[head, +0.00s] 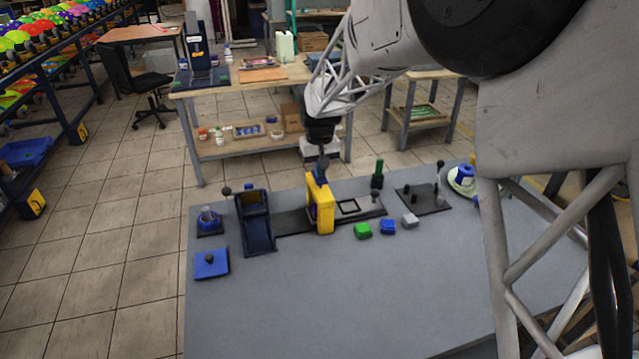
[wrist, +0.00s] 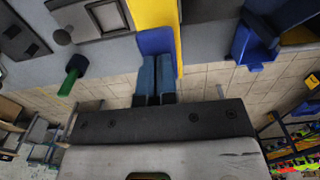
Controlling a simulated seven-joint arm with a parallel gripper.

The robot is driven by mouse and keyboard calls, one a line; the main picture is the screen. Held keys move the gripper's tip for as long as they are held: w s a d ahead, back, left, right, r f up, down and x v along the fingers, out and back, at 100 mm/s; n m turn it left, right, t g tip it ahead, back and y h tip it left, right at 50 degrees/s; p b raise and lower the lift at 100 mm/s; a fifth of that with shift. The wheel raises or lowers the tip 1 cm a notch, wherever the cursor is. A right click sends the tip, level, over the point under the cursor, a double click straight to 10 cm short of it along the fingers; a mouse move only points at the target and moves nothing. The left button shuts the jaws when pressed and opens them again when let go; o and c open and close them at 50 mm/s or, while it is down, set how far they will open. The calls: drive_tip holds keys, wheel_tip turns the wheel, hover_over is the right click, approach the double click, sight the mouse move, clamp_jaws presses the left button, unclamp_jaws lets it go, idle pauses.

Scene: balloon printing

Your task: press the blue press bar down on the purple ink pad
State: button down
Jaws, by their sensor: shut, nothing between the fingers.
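A yellow press frame (head: 326,210) stands upright on a dark base strip at the back of the grey table. The blue press bar (head: 320,170) is at its top, and it also shows in the wrist view (wrist: 154,42) beside the yellow frame (wrist: 152,12). My gripper (head: 322,160) is directly above the bar, pointing down. In the wrist view my gripper's fingers (wrist: 155,66) are together, with nothing between them, and their tips lie at the bar; I cannot tell if they touch it. The purple ink pad is not clearly visible; the frame may hide it.
A dark blue stand (head: 255,222) is left of the press. A black square frame (head: 349,207), green block (head: 362,230), blue block (head: 387,226) and grey block (head: 410,221) lie right of it. A green post (head: 377,174) stands close behind. The table's front (head: 300,310) is clear.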

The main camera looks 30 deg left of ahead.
drive_tip(key=shift+f, duration=0.75)
wheel_tip(320, 180, up, 12)
drive_tip(key=shift+f, duration=0.2)
idle(1.2)
drive_tip(key=shift+d, duration=0.1)
idle(0.3)
